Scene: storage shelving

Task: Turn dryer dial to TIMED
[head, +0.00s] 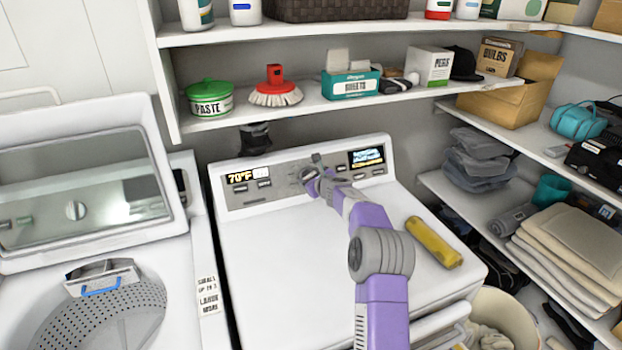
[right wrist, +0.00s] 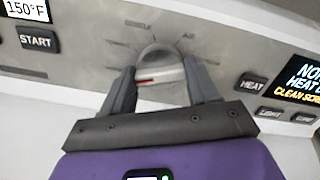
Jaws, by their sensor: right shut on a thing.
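The dryer dial (right wrist: 158,62) is a round grey knob in the middle of the dryer's control panel (right wrist: 90,40), with faint labels around it that are too blurred to read surely. A red mark shows on the knob's lower left part. My right gripper (right wrist: 158,82) is shut on the dial, one finger on each side. In the head view the right gripper (head: 312,178) reaches the panel of the white dryer (head: 270,260) and mostly hides the dial. My left gripper is not in view.
START (right wrist: 37,40) and HEAT (right wrist: 251,83) buttons and lit displays flank the dial. A yellow object (head: 433,243) lies on the dryer top, right of my arm. An open washer (head: 85,190) stands at left. A loaded shelf (head: 340,104) hangs above; more shelving is at right.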

